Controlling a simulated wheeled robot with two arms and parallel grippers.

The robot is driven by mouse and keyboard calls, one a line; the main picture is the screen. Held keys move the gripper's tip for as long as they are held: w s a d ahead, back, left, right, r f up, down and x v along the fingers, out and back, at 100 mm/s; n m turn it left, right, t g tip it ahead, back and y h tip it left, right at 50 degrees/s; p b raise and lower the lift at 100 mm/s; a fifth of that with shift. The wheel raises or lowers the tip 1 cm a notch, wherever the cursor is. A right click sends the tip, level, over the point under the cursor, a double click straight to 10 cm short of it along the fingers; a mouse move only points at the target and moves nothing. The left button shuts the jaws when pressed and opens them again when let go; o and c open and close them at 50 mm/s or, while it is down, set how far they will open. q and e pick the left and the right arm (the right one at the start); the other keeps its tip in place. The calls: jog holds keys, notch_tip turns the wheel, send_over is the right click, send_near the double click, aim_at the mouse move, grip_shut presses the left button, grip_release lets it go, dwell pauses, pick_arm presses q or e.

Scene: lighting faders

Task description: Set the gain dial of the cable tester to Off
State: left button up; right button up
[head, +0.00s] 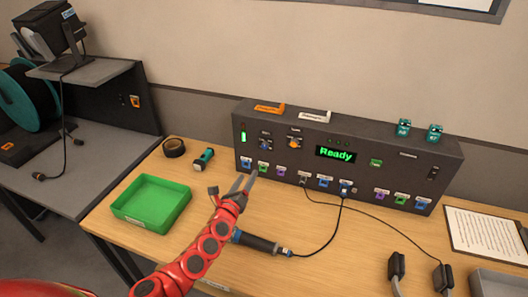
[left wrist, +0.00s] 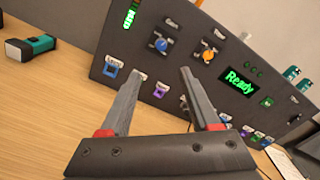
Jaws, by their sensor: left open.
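The cable tester (head: 345,176) is a long dark box at the back of the table, with a green "Ready" display (head: 335,154). Its front carries a blue dial (head: 265,144) and an orange dial (head: 294,143) side by side; in the left wrist view the blue dial (left wrist: 159,45) and orange dial (left wrist: 208,55) show larger. The small labels above them are too blurred to tell which is gain. My left gripper (head: 246,178) is open and empty in front of the panel, below the dials. Its fingers (left wrist: 162,75) point toward the panel, apart from both dials. My right gripper is not in view.
Coloured ports line the panel's lower edge. A black cable runs from the panel to a dark handle (head: 257,242) on the table. A green tray (head: 151,204), tape roll (head: 174,147) and flashlight (head: 203,158) lie left. A clipboard (head: 485,234) lies right.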

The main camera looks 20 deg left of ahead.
aim_at(264, 147)
pick_arm(q)
jog(key=w+b, duration=0.3)
jog(key=w, duration=0.4)
jog(key=w+b, duration=0.4)
jog(key=w, duration=0.4)
jog(key=shift+d+f, duration=0.1)
jog(key=shift+d, duration=0.1)
jog(key=shift+w+d+b, duration=0.15)
jog(key=shift+w+b, duration=0.2)
jog(key=shift+w, duration=0.25)
jog(key=shift+r, duration=0.2)
grip_shut()
